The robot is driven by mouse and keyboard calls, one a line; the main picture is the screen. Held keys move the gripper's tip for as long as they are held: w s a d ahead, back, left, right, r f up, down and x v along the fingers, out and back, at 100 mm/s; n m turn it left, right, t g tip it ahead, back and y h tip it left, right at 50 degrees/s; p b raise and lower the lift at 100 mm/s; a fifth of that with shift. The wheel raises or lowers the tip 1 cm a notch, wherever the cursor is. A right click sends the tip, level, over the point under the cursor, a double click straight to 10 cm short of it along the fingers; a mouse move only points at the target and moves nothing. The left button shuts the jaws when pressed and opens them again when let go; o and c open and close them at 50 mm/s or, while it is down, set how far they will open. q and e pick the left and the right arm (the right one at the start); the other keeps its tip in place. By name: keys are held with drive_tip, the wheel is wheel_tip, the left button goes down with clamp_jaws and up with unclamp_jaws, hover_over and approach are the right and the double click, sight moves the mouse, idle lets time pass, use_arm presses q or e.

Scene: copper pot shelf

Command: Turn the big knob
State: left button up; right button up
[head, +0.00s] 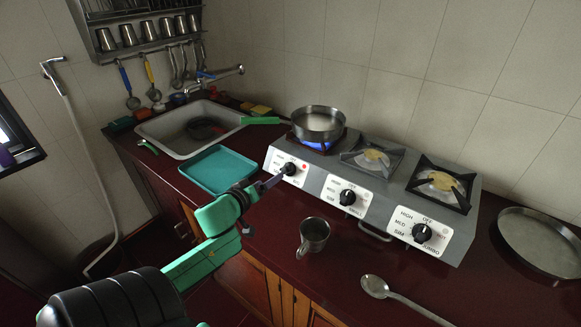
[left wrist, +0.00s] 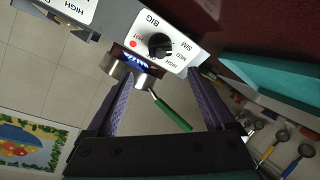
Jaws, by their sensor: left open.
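The big knob (head: 290,169) is a black knob on the left white dial plate of the grey stove front. In the left wrist view, the same knob (left wrist: 160,45) has the word BIG beside it, and the picture is upside down. A red light glows near it. My left gripper (head: 273,181) is in front of and just left of the knob, its purple fingers pointing at it. In the left wrist view the gripper (left wrist: 158,75) is open and empty, the knob ahead between the finger lines. Contact cannot be told. My right gripper is not in view.
A steel pan (head: 318,122) with a green handle sits over a blue flame on the left burner. Two other knobs (head: 348,197) (head: 422,233) are to the right. A teal tray (head: 217,170), a steel mug (head: 313,237) and a ladle (head: 376,287) lie nearby.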

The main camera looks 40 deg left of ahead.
sight(284, 170)
use_arm(q)
drive_tip(key=x, duration=0.6)
drive_tip(key=shift+r, duration=0.15)
drive_tip(key=x, duration=0.5)
drive_tip(key=shift+w+f, duration=0.25)
drive_tip(key=shift+w, duration=0.05)
drive_tip(key=c, duration=1.4)
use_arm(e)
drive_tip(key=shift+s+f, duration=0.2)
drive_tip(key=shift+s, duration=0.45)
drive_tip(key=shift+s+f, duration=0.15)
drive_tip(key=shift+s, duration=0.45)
